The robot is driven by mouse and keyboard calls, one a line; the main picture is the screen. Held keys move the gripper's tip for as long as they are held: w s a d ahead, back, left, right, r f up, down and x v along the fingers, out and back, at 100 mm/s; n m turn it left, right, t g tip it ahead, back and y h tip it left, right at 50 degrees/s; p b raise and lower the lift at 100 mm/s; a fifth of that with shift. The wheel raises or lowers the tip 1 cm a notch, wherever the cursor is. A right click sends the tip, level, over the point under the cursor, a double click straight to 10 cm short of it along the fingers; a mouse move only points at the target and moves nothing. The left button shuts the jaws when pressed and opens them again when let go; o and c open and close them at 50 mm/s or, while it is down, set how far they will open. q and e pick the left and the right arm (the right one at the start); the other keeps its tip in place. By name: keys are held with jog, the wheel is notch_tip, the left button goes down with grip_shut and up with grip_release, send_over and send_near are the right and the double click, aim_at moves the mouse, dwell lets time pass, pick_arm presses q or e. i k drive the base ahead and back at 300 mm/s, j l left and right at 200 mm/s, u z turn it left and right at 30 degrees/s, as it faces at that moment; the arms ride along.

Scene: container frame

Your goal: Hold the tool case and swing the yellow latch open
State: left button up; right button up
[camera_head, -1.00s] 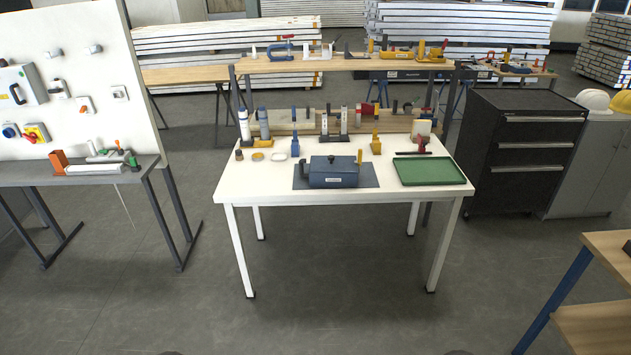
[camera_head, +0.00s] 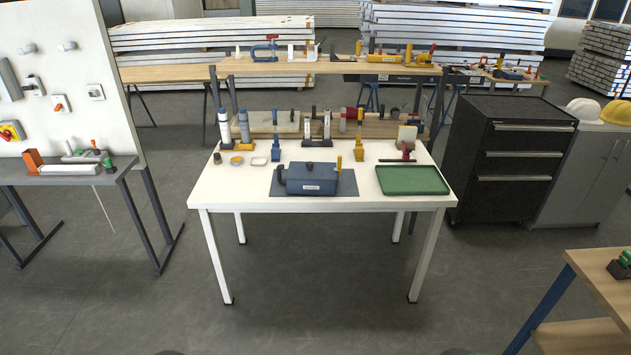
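The blue tool case (camera_head: 312,180) sits shut on a dark grey mat (camera_head: 347,184) at the middle front of the white table (camera_head: 230,190). A yellow latch (camera_head: 339,164) stands upright at the case's right end. A dark handle-like part (camera_head: 280,172) shows at its left end. Neither of my grippers is in view, and nothing touches the case.
A green tray (camera_head: 412,180) lies right of the case. Several small tools and clamps (camera_head: 275,148) stand along the table's back. A grey bench (camera_head: 100,175) is at left, a black drawer cabinet (camera_head: 505,150) at right. Open floor (camera_head: 320,280) lies before the table.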

aim_at(338, 170)
jog(key=i+l, duration=0.15)
jog(key=i, duration=1.15)
jog(key=i+l+z, duration=0.1)
jog(key=i, duration=1.2)
